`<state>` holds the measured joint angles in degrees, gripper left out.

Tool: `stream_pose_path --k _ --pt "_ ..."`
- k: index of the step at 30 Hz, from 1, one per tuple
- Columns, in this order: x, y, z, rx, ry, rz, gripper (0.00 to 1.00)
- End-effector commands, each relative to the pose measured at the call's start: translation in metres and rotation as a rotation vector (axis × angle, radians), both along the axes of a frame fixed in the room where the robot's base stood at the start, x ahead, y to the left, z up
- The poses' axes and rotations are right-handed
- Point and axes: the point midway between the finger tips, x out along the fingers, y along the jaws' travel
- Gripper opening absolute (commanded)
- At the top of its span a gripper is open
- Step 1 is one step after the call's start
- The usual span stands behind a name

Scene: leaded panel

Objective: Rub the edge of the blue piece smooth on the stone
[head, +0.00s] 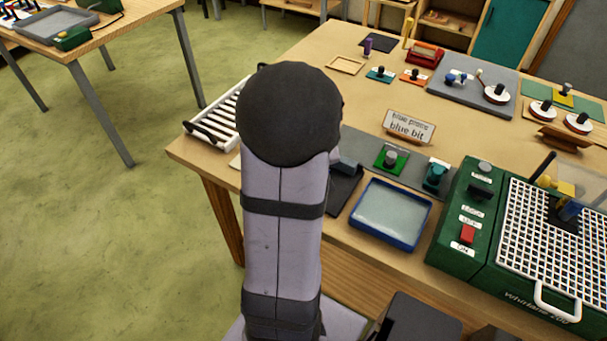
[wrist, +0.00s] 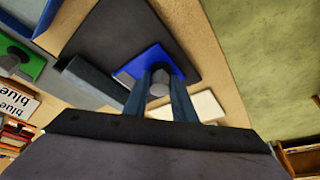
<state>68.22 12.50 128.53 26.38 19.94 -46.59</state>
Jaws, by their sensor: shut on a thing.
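In the wrist view the blue piece (wrist: 138,66) is a flat blue plate with a grey knob. My gripper (wrist: 160,88) is shut on that knob. The piece is over a dark flat mat (wrist: 115,35); I cannot tell whether it touches it. A dark grey bar-like block (wrist: 92,80) lies beside the piece on the left, and a pale cream block (wrist: 205,106) shows on the right behind the fingers. Which of these is the stone I cannot tell for sure. In the head view my arm hides the gripper and the blue piece; the dark mat (head: 343,193) shows partly.
A green piece (head: 384,162) and a teal piece (head: 438,180) stand on a grey mat. A blue-rimmed tray (head: 357,221) and a green machine with a white grid (head: 525,240) are on the right. A sign (head: 408,127) stands behind. A white rack (head: 222,115) is at left.

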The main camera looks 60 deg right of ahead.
Motion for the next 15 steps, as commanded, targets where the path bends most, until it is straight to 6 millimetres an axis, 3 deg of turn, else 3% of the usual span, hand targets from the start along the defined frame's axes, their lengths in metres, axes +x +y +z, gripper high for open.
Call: stream_pose_path --k 15 --pt "0.0001 -0.0073 0.0003 -0.001 0.0 0.0 0.04"
